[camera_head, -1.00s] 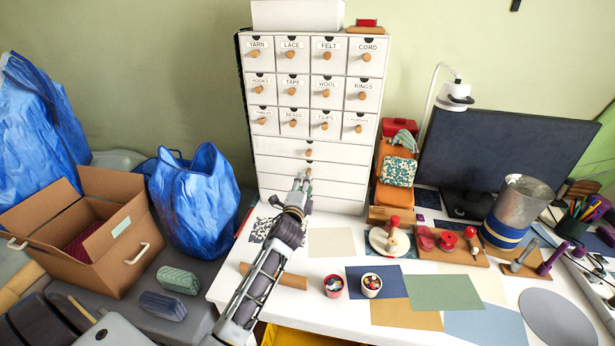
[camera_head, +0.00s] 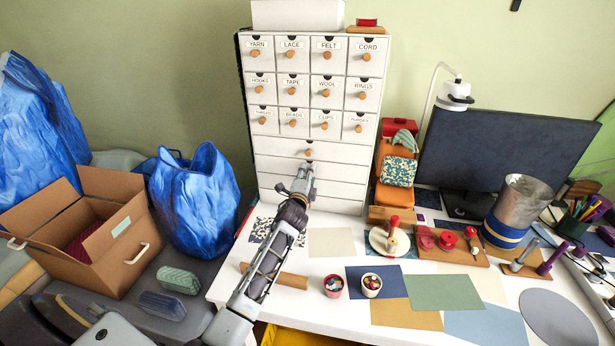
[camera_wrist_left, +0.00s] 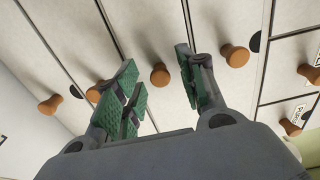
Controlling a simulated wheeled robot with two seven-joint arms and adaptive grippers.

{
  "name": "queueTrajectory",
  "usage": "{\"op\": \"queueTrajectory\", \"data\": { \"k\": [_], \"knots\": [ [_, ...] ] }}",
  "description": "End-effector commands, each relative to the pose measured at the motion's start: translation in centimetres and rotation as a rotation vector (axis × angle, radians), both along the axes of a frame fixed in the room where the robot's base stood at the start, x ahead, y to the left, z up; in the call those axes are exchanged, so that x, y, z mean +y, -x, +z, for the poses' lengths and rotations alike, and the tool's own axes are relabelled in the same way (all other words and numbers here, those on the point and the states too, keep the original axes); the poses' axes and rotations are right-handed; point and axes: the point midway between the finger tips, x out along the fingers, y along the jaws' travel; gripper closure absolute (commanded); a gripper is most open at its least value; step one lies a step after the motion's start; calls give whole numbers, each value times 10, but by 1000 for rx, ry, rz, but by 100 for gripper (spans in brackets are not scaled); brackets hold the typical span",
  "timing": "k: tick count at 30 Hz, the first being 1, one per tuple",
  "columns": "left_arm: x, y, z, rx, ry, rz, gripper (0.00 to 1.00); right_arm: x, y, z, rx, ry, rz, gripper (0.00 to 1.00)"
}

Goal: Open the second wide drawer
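The white drawer cabinet (camera_head: 264,165) stands at the back of the desk, with small labelled drawers above several wide drawers. The first wide drawer's round wooden knob (camera_head: 309,152) shows above my left gripper (camera_head: 304,175). In the left wrist view the second wide drawer's knob (camera_wrist_left: 159,76) appears between the two green-padded fingers of my left gripper (camera_wrist_left: 158,88). The fingers are apart, one on each side of the knob, and I see no contact. In the head view my gripper hides this knob. The wide drawers look shut. My right gripper is not in view.
The first wide drawer's knob (camera_wrist_left: 235,56) and a lower knob (camera_wrist_left: 98,92) flank the fingers. Patterned cards lie before the cabinet.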

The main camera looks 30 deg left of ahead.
Motion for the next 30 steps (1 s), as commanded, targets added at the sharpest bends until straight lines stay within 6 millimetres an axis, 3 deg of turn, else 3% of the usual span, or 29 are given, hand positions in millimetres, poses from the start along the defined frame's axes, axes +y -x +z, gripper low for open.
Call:
{"op": "queueTrajectory", "data": {
  "k": [6, 15, 30],
  "knots": [
    [0, 0, 0, 0, 0, 0, 61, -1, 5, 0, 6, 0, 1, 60],
    [0, 0, 0, 0, 0, 0, 100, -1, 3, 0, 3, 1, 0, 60],
    [0, 0, -1, 1, -1, 0, 100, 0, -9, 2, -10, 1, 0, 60]
  ]
}}
